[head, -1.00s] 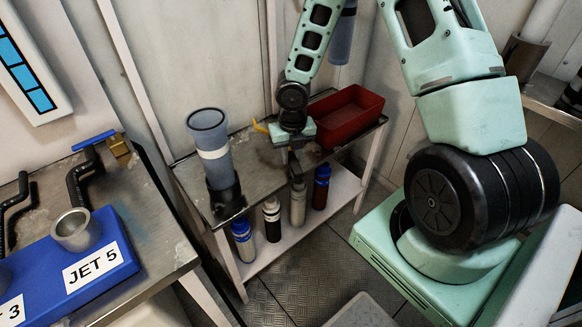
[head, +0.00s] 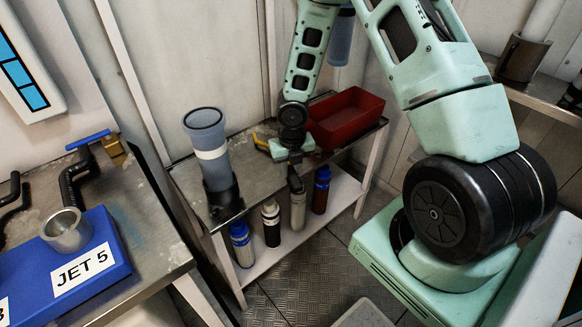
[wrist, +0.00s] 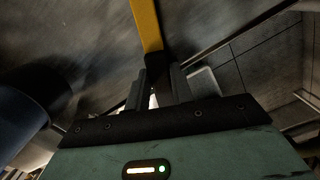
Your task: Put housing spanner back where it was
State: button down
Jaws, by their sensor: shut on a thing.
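The housing spanner has a yellow handle (wrist: 147,25) and a dark end, which sits between the fingers of my gripper (wrist: 153,78) in the wrist view. My gripper is shut on it. In the head view a small part of the yellow spanner (head: 261,142) shows at the left of my gripper, over the metal bench (head: 255,170). My gripper and wrist hide the rest of it. I cannot tell whether the spanner touches the bench.
A blue-grey filter housing (head: 207,150) stands upright in a dark holder left of my gripper. A red bin (head: 346,117) stands close on its right. Several cartridges, one with a blue cap (head: 322,176), stand on the lower shelf. A second bench (head: 150,225) is at left.

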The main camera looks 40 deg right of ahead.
jog(key=c, duration=1.2)
grip_release()
jog(key=shift+r, duration=0.1)
notch_tip(320, 180, up, 13)
jog(key=p, duration=0.6)
jog(key=s+a+r+m, duration=0.5)
jog(key=a+m, duration=0.1)
jog(key=a, duration=0.2)
jog(key=s+a+r+m, duration=0.4)
jog(key=a+r+m, duration=0.2)
jog(key=a, duration=0.1)
jog(key=s+a+r+m, duration=0.2)
jog(key=s+a+m, duration=0.2)
jog(key=s+m, duration=0.2)
jog(key=s+a+r+m, duration=0.3)
jog(key=s+m, duration=0.3)
jog(key=s, duration=0.2)
jog(key=shift+a+r+g+y, duration=0.3)
jog(key=shift+a+y, duration=0.1)
jog(key=shift+a, duration=0.35)
